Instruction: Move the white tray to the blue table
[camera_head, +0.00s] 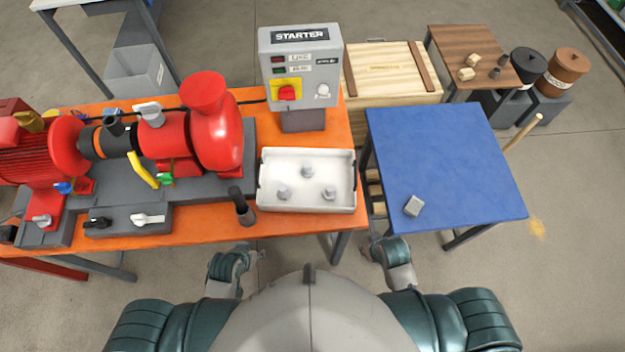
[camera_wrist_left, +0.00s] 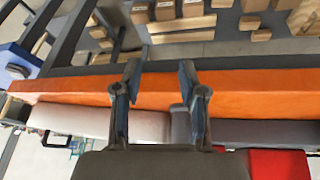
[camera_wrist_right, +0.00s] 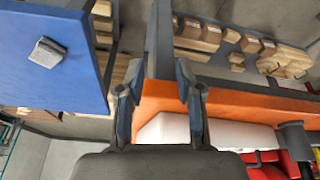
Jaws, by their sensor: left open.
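The white tray (camera_head: 280,168) lies on the front right end of the orange bench, with three grey pieces (camera_head: 308,171) in it. The blue table (camera_head: 440,150) is right of the bench, apart from the tray. My left gripper (camera_head: 241,251) is open and empty in front of the bench, left of the tray's near side. My right gripper (camera_head: 378,246) is open and empty near the gap between bench and blue table. The tray's pale side shows in the left wrist view (camera_wrist_left: 100,122) and right wrist view (camera_wrist_right: 170,130); both grippers (camera_wrist_left: 160,72) (camera_wrist_right: 158,76) are apart from it.
A grey block (camera_head: 413,206) sits at the blue table's near left corner. The rest of that tabletop is clear. The starter box (camera_head: 301,65) stands behind the tray. A dark upright cylinder (camera_head: 242,208) and the red pump (camera_head: 215,125) are left of it.

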